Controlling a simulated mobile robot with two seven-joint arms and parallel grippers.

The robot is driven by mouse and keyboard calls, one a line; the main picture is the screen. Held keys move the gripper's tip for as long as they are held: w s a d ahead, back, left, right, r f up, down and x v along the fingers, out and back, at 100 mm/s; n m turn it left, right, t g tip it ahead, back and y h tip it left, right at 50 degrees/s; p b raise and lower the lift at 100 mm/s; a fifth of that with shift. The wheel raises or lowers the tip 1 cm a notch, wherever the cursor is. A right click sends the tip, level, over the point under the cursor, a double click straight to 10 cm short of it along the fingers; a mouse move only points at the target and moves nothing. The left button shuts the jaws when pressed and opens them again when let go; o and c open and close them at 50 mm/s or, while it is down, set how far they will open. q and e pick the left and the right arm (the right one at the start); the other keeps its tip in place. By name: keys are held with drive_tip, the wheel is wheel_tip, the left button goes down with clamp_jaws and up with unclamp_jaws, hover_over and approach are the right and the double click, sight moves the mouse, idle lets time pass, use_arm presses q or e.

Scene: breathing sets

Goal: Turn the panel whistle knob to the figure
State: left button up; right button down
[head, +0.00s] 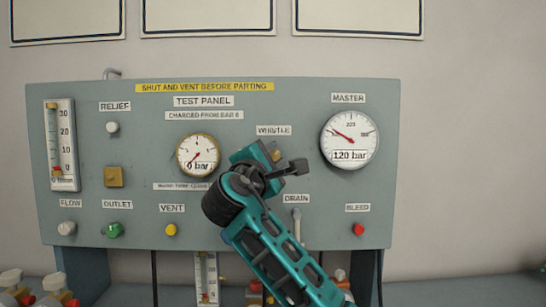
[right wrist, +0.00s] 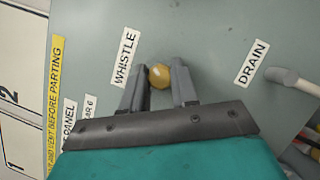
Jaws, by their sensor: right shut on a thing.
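The whistle knob (right wrist: 159,76) is a round yellow knob below the WHISTLE label (head: 273,130) on the grey test panel (head: 300,100). In the right wrist view it sits between the two grey fingers of my right gripper (right wrist: 158,85), which is shut on it. In the head view my teal right gripper (head: 285,160) reaches up to the panel and covers most of the knob. The test panel gauge (head: 197,156) reads 0 bar. The master gauge (head: 349,140) reads 120 bar. My left gripper is not in view.
The white drain lever (head: 296,215) is right of my gripper. The red bleed knob (head: 358,229), yellow vent knob (head: 171,230), green outlet knob (head: 114,230) and white flow knob (head: 67,228) line the lower panel. A flow tube (head: 62,145) stands at the left.

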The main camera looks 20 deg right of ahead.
drive_tip(key=m+g, duration=0.1)
drive_tip(key=m, duration=0.3)
drive_tip(key=shift+a+g, duration=0.1)
drive_tip(key=shift+g, duration=0.2)
drive_tip(key=m+g+y, duration=0.1)
drive_tip(key=m, duration=0.3)
drive_tip(key=shift+m+g, duration=0.3)
drive_tip(key=shift+m, duration=0.1)
drive_tip(key=c, duration=0.9)
unclamp_jaws()
drive_tip(key=shift+r, duration=0.15)
drive_tip(key=shift+o, duration=0.2)
drive_tip(key=b+v, duration=0.1)
drive_tip(key=v, duration=1.1)
drive_tip(key=shift+s+b, duration=0.4)
drive_tip(key=shift+s, duration=0.05)
drive_tip(key=shift+r, duration=0.1)
